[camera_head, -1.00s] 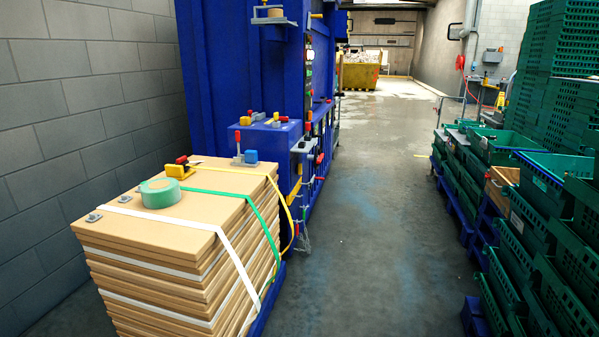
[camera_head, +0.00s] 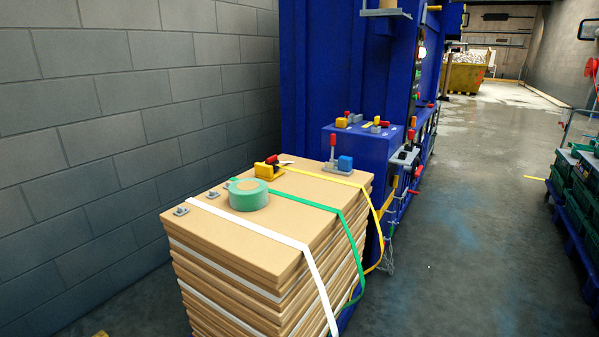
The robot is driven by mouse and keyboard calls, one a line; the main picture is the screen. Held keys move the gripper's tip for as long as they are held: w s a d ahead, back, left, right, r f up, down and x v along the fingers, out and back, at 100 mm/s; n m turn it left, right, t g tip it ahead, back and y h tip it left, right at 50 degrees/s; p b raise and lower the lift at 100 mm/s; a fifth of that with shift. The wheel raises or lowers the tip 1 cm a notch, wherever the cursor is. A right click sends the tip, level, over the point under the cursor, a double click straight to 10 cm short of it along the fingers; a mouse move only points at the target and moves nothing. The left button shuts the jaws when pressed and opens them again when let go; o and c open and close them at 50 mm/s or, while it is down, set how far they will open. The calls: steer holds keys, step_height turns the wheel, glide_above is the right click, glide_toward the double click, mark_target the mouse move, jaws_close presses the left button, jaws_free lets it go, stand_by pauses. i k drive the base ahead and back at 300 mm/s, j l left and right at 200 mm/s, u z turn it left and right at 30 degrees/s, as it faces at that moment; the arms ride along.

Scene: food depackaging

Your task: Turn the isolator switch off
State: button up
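A large blue machine (camera_head: 335,70) stands in the middle of the view against the grey wall. Small yellow and red fittings (camera_head: 342,122) sit on top of its low blue box (camera_head: 360,148). More red and yellow parts and a dark control panel (camera_head: 415,90) are on its right side. I cannot tell which of these, if any, is the isolator switch; they are too small. My gripper is not in view.
A strapped cardboard stack (camera_head: 215,262) stands in front of the machine, with green tape (camera_head: 248,194) and a red-yellow tool (camera_head: 267,170) on top. Green crates (camera_head: 582,195) stand at the right edge. The floor (camera_head: 465,240) between is clear.

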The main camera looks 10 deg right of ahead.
mark_target(394, 182)
steer(key=i+l+z, duration=0.15)
steer(key=i+z, duration=0.25)
steer(key=i, duration=0.3)
steer(key=i+z, duration=0.4)
steer(key=i, duration=0.25)
steer(key=i+j+z, duration=0.45)
steer(key=i, duration=0.2)
steer(key=i+u, duration=0.1)
steer(key=i, duration=0.8)
steer(key=i+l, duration=0.2)
steer(key=i, duration=0.75)
steer(key=i+j, duration=0.1)
steer(key=i, duration=0.2)
